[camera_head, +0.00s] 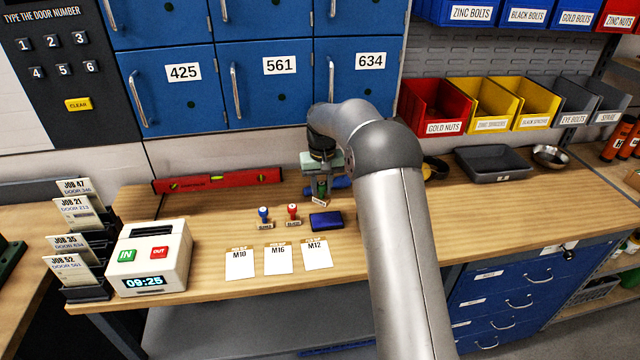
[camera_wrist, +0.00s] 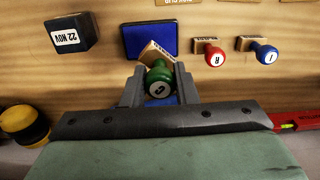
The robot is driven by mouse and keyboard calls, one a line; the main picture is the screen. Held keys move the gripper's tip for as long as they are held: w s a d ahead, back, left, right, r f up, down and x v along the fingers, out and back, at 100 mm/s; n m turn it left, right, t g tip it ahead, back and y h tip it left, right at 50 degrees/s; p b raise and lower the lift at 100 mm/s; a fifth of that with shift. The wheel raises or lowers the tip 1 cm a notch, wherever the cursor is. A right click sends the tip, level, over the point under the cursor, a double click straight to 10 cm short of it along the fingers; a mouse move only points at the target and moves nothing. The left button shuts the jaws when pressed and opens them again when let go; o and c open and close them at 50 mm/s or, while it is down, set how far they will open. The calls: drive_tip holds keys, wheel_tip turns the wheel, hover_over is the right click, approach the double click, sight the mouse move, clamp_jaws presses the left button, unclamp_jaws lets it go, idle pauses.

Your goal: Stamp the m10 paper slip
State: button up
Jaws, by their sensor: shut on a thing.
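The M10 slip (camera_head: 240,265) lies flat on the bench, leftmost of three paper slips, and its face shows no clear mark. My gripper (camera_head: 321,188) is shut on a green-knobbed stamp (camera_wrist: 159,74), which has a tilted wooden block. The gripper is behind the blue ink pad (camera_head: 326,221) in the head view. In the wrist view the stamp's block overlaps the edge of the pad (camera_wrist: 150,34); I cannot tell whether they touch. A blue-knobbed stamp (camera_head: 263,213) and a red-knobbed stamp (camera_head: 292,211) stand left of the pad.
The M16 slip (camera_head: 278,260) and M12 slip (camera_head: 316,256) lie right of M10. A time clock (camera_head: 150,257) stands to their left. A dark date block (camera_wrist: 70,34) is beside the pad. A red level (camera_head: 217,181) lies along the back. Bench around the slips is clear.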

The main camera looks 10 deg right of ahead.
drive_tip(key=shift+s+d+f, duration=0.1)
drive_tip(key=shift+d+f, duration=0.8)
drive_tip(key=f, duration=0.1)
drive_tip(key=f+b, duration=0.1)
drive_tip(key=f, duration=0.1)
drive_tip(key=shift+w+d, duration=0.2)
drive_tip(key=shift+w, duration=0.05)
drive_tip(key=shift+s+a+f+b, duration=0.1)
drive_tip(key=shift+f+b, duration=0.25)
drive_tip(key=shift+b, duration=0.1)
drive_tip(key=shift+f, duration=0.4)
drive_tip(key=shift+a, duration=0.1)
drive_tip(key=shift+a+f+b, duration=0.1)
drive_tip(key=shift+f+b, duration=0.5)
idle(0.3)
drive_tip(key=shift+r, duration=0.15)
